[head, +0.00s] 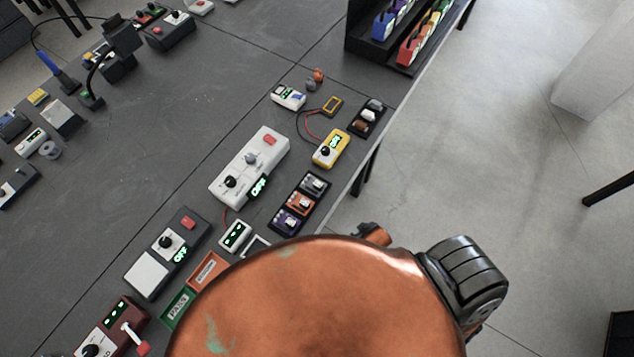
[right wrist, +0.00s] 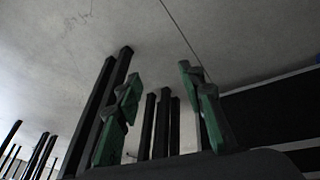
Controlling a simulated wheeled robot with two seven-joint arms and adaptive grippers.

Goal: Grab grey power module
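A black tray (head: 277,228) on the dark table holds a row of small modules. The one at its upper end is a dark grey module (head: 315,184), possibly the power module. An orange module (head: 301,203) and a purple module (head: 288,220) lie below it. I cannot tell for sure which is the grey power module. My right gripper (right wrist: 158,105) shows in the right wrist view, its green fingers wide apart with nothing between them. My left gripper is not in view.
A black rack (head: 375,45) stands at the table's far edge.

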